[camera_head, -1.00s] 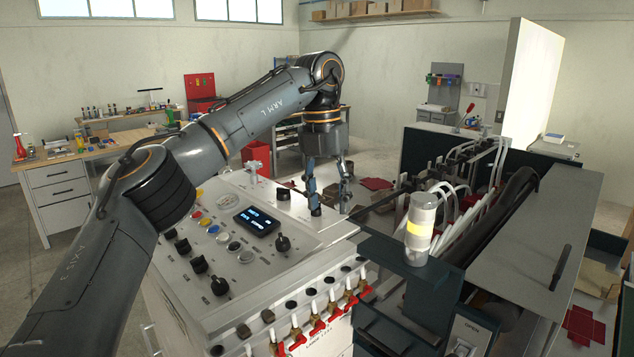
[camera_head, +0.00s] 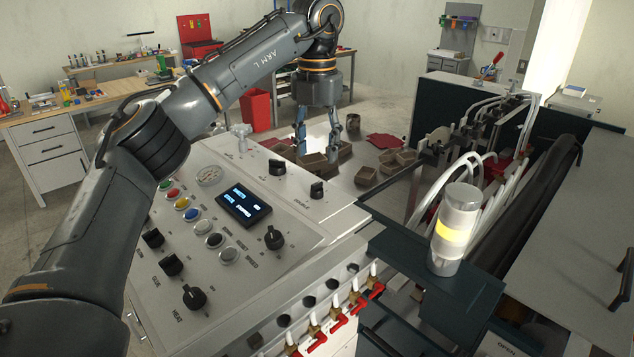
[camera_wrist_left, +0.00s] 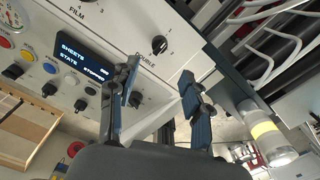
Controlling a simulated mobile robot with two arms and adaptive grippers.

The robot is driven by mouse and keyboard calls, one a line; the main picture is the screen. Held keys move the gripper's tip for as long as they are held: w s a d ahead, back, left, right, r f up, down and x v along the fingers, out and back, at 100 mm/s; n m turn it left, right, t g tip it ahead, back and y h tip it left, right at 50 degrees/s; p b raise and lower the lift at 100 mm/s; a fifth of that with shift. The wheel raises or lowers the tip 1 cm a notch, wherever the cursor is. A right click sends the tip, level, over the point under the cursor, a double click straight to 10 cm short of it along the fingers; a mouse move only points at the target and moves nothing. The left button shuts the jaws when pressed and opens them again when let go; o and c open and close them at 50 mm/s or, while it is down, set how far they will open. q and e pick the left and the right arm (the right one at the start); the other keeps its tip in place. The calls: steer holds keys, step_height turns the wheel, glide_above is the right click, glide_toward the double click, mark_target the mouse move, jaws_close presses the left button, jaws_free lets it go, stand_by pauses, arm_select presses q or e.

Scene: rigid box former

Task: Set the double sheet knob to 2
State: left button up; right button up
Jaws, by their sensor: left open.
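The double sheet knob (camera_head: 317,190) is a small black knob on the raised back ledge of the light control panel, the right one of two there. In the left wrist view the knob (camera_wrist_left: 159,45) sits next to the printed word DOUBLE, with small numerals around it. Its exact setting is too small to read. My left gripper (camera_head: 318,142) is open and empty, beyond the ledge in the head view and apart from the knob. In the left wrist view the knob appears just past the gap between the open fingertips (camera_wrist_left: 159,70). My right gripper is out of view.
The FILM knob (camera_head: 277,167) is left of the double knob. A display (camera_head: 243,203), coloured buttons and more knobs fill the panel (camera_head: 300,232). A signal light (camera_head: 456,230) and machine hoses (camera_head: 480,175) stand to the right.

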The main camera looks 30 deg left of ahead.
mark_target(317, 183)
arm_select(q)
steer(key=f, duration=0.2)
steer(key=f+p, duration=0.1)
steer(key=f, duration=0.2)
steer(key=f+p, duration=0.1)
steer(key=f, duration=0.1)
steer(key=shift+w+a+f, duration=0.15)
steer(key=shift+w+f, duration=0.1)
steer(key=shift+f+p, duration=0.35)
steer(key=shift+f, duration=0.25)
jaws_close()
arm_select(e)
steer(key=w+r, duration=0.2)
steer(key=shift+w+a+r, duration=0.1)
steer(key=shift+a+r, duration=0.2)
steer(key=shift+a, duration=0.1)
